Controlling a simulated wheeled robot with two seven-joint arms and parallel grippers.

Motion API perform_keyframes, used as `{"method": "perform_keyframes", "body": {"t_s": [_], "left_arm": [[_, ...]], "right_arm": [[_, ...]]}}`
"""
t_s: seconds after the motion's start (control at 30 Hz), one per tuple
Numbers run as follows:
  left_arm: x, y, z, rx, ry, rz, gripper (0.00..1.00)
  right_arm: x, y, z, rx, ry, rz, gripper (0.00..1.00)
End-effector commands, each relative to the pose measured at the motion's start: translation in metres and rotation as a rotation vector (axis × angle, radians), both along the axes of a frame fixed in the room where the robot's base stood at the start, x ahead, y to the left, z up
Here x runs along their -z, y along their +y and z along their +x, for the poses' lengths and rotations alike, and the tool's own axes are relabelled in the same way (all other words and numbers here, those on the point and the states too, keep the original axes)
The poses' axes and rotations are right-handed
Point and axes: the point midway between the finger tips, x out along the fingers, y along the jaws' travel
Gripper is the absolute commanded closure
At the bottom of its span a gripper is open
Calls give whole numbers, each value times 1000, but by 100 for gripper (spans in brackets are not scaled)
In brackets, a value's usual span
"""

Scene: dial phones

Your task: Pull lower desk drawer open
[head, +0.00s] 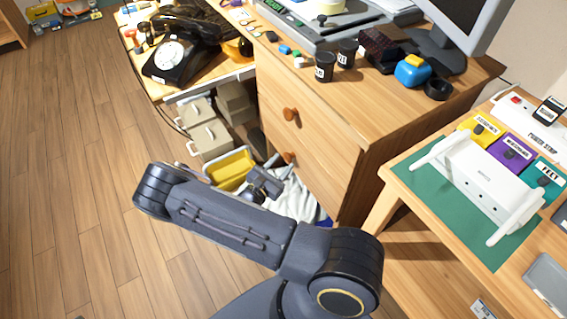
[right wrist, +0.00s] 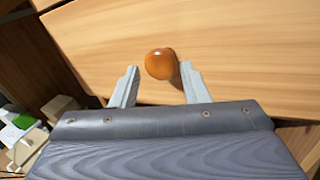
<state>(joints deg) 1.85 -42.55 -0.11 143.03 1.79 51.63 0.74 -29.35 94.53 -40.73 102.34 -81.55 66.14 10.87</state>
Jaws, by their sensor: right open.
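The wooden desk has a front face with an upper round knob (head: 290,114) and a lower orange-brown knob (head: 288,157). The lower drawer front (head: 318,178) is partly hidden by my arm in the head view. My right gripper (head: 277,171) is low at the desk front, close to the lower knob. In the right wrist view the knob (right wrist: 160,64) appears between the two fingertips of my open gripper (right wrist: 158,76), with a gap on the left; the right fingertip is very near it. The drawer front (right wrist: 245,55) fills the background. My left gripper is not in view.
A yellow bin (head: 229,167) and grey-beige containers (head: 208,138) stand left of the drawers. A side table with a green mat (head: 408,172) stands to the right. Open floor lies left.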

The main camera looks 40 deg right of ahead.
Motion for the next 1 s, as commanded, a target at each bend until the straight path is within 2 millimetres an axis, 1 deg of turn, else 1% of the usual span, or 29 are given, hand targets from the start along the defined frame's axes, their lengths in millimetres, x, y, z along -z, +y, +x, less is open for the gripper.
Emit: {"method": "perform_keyframes", "body": {"t_s": [0.03, 0.17, 0.43, 0.47, 0.7, 0.77, 1.0], "left_arm": [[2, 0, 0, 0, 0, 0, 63], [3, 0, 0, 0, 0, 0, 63], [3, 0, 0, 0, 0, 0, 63], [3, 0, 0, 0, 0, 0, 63], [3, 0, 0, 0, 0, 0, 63], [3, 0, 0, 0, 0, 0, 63], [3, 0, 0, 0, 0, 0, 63]], "right_arm": [[1, -6, 1, 2, -1, 0, 59], [0, -14, 4, 1, -1, 0, 59], [0, -16, 5, 1, -1, 0, 59], [0, -16, 5, 1, -1, 0, 61], [0, -15, 5, 0, -1, 0, 93], [0, -15, 5, 0, -1, 0, 100], [0, -11, 6, -2, -1, 1, 100]]}}
